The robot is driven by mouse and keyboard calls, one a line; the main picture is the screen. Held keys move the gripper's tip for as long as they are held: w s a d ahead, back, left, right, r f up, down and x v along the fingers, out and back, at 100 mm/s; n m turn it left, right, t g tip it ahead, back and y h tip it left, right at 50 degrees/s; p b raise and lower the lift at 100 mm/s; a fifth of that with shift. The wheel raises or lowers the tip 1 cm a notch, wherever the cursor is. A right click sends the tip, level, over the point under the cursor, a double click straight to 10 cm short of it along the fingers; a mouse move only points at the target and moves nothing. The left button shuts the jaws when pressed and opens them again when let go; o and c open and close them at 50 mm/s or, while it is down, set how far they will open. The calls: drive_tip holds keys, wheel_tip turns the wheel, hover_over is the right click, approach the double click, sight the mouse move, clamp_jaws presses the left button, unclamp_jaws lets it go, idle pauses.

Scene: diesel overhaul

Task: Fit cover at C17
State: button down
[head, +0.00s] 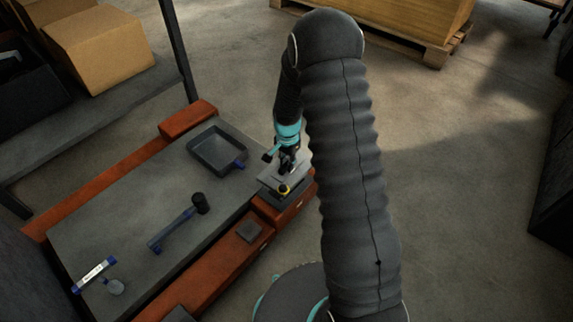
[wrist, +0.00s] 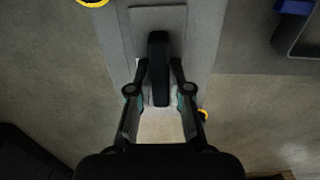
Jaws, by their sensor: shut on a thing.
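My gripper (head: 287,160) is at the right end of the orange-framed bench. It is shut on the black upright handle (wrist: 158,75) of a flat grey cover (head: 270,178). In the wrist view the handle stands between the two fingers (wrist: 159,68), and the grey plate of the cover (wrist: 195,45) spreads around it. The cover is over a darker grey seat (head: 294,196) on the orange frame. I cannot tell whether it touches the seat. A yellow-ringed part (head: 284,189) shows at the cover's near edge. No C17 label is readable.
A grey tray (head: 217,150) lies just left of the cover on the bench top (head: 110,210). A black-headed mallet (head: 178,225) and a white-and-blue tool (head: 94,274) lie farther left. Open floor lies right.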

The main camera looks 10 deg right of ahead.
drive_tip(key=shift+w+f+m, duration=0.2)
drive_tip(key=shift+f+m, duration=0.05)
drive_tip(key=shift+m, duration=0.05)
drive_tip(key=shift+f+b, duration=2.15)
drive_tip(key=shift+f, duration=1.25)
drive_tip(key=shift+f+b, duration=0.75)
drive_tip(key=shift+f, duration=0.1)
drive_tip(key=c, duration=1)
unclamp_jaws()
drive_tip(key=shift+s, duration=0.1)
